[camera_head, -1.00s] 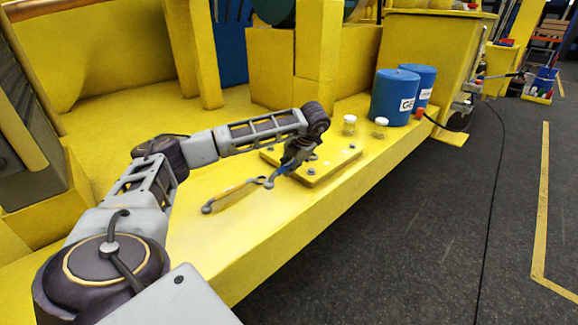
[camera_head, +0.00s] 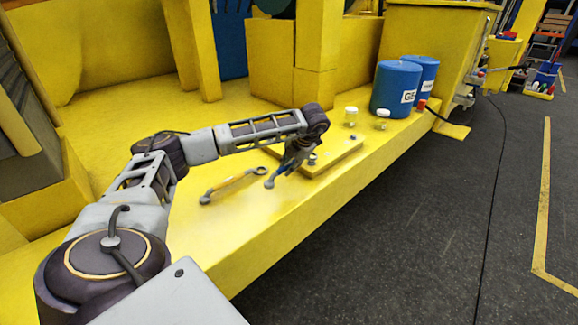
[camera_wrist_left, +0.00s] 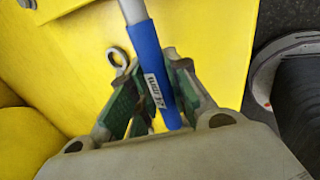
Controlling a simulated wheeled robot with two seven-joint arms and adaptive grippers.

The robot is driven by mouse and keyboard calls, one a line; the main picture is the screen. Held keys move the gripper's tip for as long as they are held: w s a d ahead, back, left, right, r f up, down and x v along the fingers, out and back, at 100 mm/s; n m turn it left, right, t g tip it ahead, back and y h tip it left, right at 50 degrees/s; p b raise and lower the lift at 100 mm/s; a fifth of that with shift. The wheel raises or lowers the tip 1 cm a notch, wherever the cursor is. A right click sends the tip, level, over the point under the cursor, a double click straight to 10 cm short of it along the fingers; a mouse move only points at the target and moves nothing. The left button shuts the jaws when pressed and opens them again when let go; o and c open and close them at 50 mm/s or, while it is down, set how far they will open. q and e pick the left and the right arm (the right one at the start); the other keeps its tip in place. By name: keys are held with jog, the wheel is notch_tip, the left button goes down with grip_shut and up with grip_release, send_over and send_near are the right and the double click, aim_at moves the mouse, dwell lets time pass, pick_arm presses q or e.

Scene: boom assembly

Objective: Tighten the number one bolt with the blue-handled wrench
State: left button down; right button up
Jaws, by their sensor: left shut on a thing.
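The blue-handled wrench (camera_head: 282,168) is in my left gripper (camera_head: 291,163), which is shut on its blue handle (camera_wrist_left: 155,72). In the head view its grey ring end points down and left, over the yellow ledge. The left wrist view shows the handle between the green-padded fingers (camera_wrist_left: 155,98). A yellow plate (camera_head: 340,158) with bolts (camera_head: 312,158) lies just right of the gripper; the arm hides part of it. I cannot read any bolt number. My right gripper is not in view.
A yellow-handled wrench (camera_head: 233,183) lies on the ledge left of the held wrench. The ledge's front edge drops to the dark floor (camera_head: 430,230).

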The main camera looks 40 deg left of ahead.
pick_arm(q)
jog(key=shift+f, duration=0.45)
dwell(0.6)
jog(key=shift+f+b, duration=0.55)
jog(key=shift+b, duration=0.05)
dwell(0.4)
jog(key=shift+a+m, duration=0.4)
jog(key=shift+a, duration=0.1)
dwell(0.9)
jog(key=shift+a, duration=0.2)
jog(key=shift+a+m+t, duration=0.1)
jog(key=shift+m+t, duration=0.2)
jog(key=shift+w+a+m+b, duration=0.1)
jog(key=shift+a+m+b, duration=0.2)
jog(key=shift+a, duration=0.1)
jog(key=shift+a, duration=0.15)
dwell(0.7)
jog(key=shift+w+a+m+t, duration=0.1)
jog(key=shift+a+m+t, duration=0.2)
jog(key=shift+m, duration=0.1)
